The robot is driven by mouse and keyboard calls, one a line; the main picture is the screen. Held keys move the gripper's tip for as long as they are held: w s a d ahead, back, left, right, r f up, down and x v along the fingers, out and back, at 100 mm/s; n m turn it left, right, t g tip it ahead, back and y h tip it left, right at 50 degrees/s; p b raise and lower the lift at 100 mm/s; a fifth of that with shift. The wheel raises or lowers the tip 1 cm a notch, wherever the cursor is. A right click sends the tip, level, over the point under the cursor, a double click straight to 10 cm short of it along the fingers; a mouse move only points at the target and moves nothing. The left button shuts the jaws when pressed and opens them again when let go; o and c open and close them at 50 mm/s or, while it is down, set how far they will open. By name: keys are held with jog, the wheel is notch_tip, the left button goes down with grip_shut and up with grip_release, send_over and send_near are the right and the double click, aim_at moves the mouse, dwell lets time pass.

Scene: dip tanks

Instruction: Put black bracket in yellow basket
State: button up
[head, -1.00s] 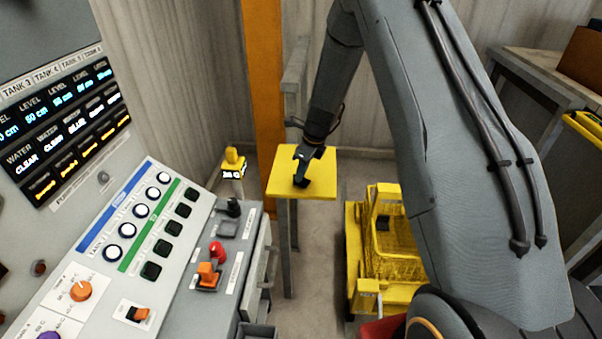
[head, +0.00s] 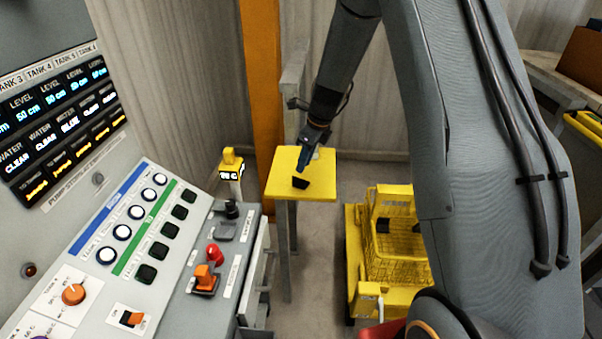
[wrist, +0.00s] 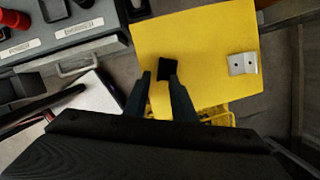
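The black bracket (head: 300,183) lies on the small yellow stand top (head: 325,188), near its front edge. In the wrist view the bracket (wrist: 167,66) shows as a dark block just beyond my fingertips, closer to the right finger. My gripper (head: 305,165) is above and behind the bracket in the head view. In the wrist view my gripper (wrist: 160,78) has its fingers apart with nothing held. The yellow basket (head: 400,262) is a mesh basket on a yellow cart, lower right of the stand. Part of it is hidden by my arm.
A silver bracket (wrist: 242,63) lies on the same stand top. A control console (head: 165,235) with buttons and switches stands at the left. An orange post (head: 264,90) rises behind the stand. Bare floor (head: 318,250) shows between stand and cart.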

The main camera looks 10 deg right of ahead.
jog(key=b+v, duration=0.1)
jog(key=v, duration=0.5)
jog(key=s+r+n+h, duration=0.1)
jog(key=s+r+n, duration=0.1)
jog(key=s+n, duration=0.9)
jog(key=shift+s+a+r+n, duration=0.25)
jog(key=shift+s+a+n, duration=0.15)
jog(key=shift+s, duration=0.65)
jog(key=shift+o, duration=0.4)
jog(key=s+n+h, duration=0.1)
jog(key=s+n, duration=1.2)
jog(key=s, duration=0.2)
jog(key=shift+n, duration=0.4)
jog(key=m+y+b, duration=0.2)
jog(key=m+b, duration=0.3)
jog(key=m, duration=2.1)
send_near(301, 180)
jog(key=w+f, duration=0.1)
jog(key=shift+a+p+x, duration=0.2)
jog(key=shift+p+x, duration=0.3)
jog(key=shift+x, duration=1.25)
jog(key=shift+a+p+x, duration=0.2)
jog(key=shift+p+x, duration=0.25)
jog(key=shift+x, duration=1.35)
jog(key=shift+r, duration=0.1)
jog(key=shift+c, duration=0.4)
